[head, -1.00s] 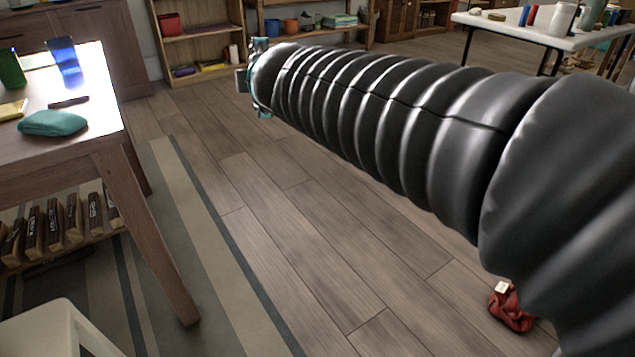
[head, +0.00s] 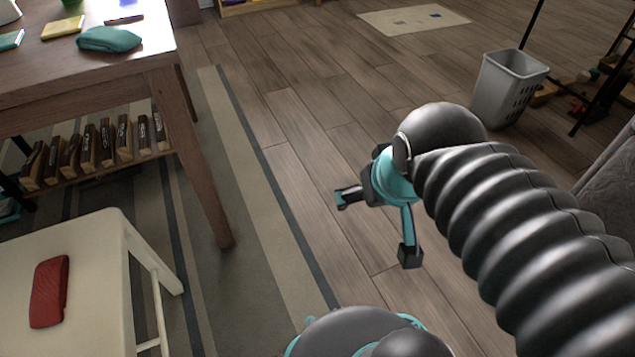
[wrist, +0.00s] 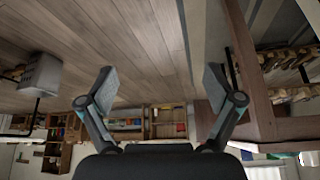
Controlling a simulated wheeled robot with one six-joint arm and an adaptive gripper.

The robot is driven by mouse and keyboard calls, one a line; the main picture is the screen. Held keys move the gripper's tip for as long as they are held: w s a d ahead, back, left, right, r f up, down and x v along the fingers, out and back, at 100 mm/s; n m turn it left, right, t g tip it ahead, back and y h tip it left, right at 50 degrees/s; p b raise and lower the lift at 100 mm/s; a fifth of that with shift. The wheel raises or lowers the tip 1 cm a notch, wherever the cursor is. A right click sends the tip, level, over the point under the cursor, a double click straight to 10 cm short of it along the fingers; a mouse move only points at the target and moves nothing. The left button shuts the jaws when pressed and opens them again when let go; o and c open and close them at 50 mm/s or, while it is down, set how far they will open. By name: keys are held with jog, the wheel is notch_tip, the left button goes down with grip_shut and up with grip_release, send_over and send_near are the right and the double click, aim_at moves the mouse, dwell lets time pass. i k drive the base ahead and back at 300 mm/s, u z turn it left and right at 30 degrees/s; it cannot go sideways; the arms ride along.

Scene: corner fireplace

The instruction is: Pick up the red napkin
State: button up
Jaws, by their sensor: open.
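A flat red item (head: 50,291) with rounded corners lies on the white stool (head: 95,250) at the lower left of the head view; I cannot tell if it is a napkin or a case. The crumpled red thing seen earlier on the floor is not visible now. My gripper (head: 378,226) is open and empty above the wooden floor, well to the right of the stool. In the wrist view, my gripper (wrist: 158,80) shows its two fingers spread wide with nothing between them. No red napkin shows near the fingers there.
A wooden table (head: 160,60) with a teal cloth (head: 109,39) stands at the left, its lower shelf holding several brown blocks (head: 88,150). A striped rug (head: 250,190) lies beneath. A grey basket (head: 508,86) stands at right. The floor between is clear.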

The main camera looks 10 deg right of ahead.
aim_at(49, 299)
jog(key=u, duration=2.1)
